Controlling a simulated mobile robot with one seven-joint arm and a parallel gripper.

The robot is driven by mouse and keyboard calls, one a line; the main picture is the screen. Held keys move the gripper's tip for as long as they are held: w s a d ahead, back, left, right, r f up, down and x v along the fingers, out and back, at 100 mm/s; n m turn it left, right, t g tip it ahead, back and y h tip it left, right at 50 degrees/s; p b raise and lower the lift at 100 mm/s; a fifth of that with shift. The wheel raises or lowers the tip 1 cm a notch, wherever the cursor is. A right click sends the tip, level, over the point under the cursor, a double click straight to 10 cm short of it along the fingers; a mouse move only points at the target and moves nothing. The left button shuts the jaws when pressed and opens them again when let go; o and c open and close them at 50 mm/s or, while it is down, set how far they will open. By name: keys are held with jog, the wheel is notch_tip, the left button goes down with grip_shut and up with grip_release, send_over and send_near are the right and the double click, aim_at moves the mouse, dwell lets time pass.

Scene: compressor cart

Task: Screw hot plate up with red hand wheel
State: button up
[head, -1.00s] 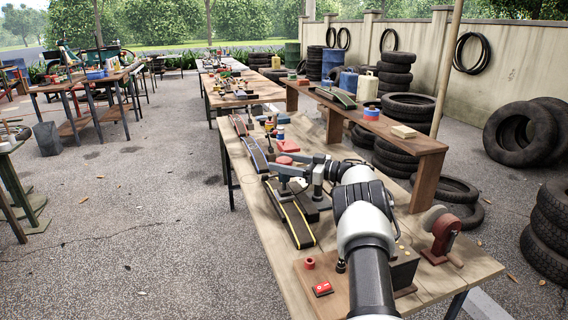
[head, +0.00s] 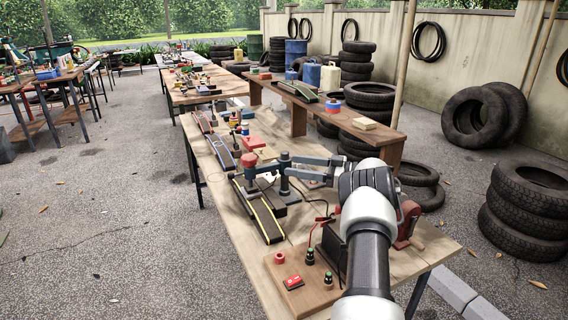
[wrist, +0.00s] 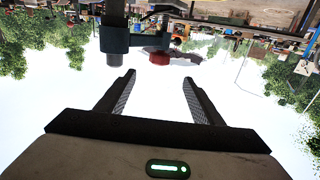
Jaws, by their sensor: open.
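The red hand wheel (head: 249,160) sits on top of a dark clamp (head: 284,180) with an upright post and a side arm on the table. The wheel also shows in the wrist view (wrist: 160,58), beyond my fingertips and beside the dark post. A small greyish part under the wheel may be the hot plate (head: 249,186); its detail is too small to tell. My gripper (wrist: 160,77) is open with nothing between its fingers. In the head view my gripper (head: 308,168) reaches leftward near the post, to the right of the wheel; contact cannot be told.
A black strip with yellow lines (head: 268,226) lies under the clamp. A wooden board (head: 312,289) with a red switch (head: 293,282) and knobs stands in front, with wires behind. A raised bench (head: 372,136) runs along the right. Tyre stacks (head: 530,205) stand beyond.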

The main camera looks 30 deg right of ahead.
jog(key=shift+s+d, duration=0.25)
jog(key=shift+d, duration=0.05)
